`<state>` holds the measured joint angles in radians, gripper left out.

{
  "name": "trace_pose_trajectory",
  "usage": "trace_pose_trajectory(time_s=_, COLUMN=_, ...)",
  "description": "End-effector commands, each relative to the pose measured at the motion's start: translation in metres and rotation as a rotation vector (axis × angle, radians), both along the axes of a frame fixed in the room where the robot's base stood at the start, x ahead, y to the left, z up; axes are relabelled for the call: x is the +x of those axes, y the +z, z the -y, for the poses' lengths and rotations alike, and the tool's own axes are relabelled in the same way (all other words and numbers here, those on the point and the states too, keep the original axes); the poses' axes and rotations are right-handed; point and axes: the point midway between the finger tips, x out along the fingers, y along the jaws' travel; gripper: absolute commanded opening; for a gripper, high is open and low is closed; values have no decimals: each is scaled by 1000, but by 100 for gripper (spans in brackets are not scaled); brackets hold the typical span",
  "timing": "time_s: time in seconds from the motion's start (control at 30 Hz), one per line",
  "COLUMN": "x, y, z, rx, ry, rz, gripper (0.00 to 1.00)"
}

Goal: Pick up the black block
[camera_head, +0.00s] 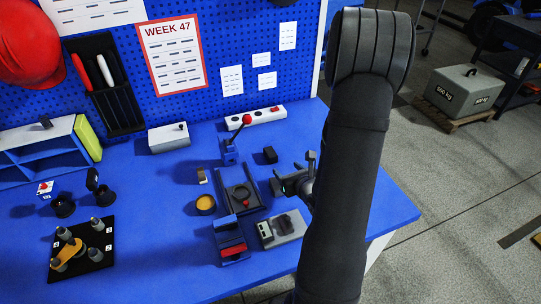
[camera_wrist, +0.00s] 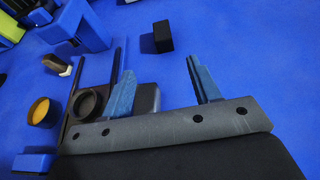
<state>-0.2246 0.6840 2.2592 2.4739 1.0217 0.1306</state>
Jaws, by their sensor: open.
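The black block (camera_head: 270,155) lies on the blue table, right of the red-knobbed lever in the head view. In the wrist view the black block (camera_wrist: 163,37) sits beyond my fingertips, between their lines and toward the left one. My gripper (camera_head: 297,174) is right of and nearer than the block in the head view, partly hidden by my arm. In the wrist view my gripper (camera_wrist: 163,82) is open with nothing between its fingers, apart from the block.
A blue fixture with rails and a dark ring (camera_head: 240,193) stands left of my gripper. A yellow-topped round cup (camera_head: 205,203) and a small pale-topped piece (camera_head: 202,176) are farther left. A grey device (camera_head: 282,230) sits in front. Blue table around the block is clear.

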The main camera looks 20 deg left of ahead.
Motion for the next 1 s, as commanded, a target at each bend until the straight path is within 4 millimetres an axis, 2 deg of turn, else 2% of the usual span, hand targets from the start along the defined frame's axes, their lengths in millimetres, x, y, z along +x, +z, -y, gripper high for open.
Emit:
trace_pose_trajectory(time_s=0.13, x=8, y=-8, z=-8, rx=-3, ry=-10, rz=-4, gripper=56)
trace_pose_trajectory(time_s=0.53, x=61, y=-39, z=-66, rx=-2, ry=-8, rz=-3, gripper=56)
trace_pose_trajectory(time_s=0.87, x=80, y=-49, z=-85, rx=-1, ry=-9, rz=-3, gripper=56)
trace_pose_trajectory(time_s=1.0, x=95, y=-54, z=-99, rx=0, ry=-9, rz=-3, gripper=56)
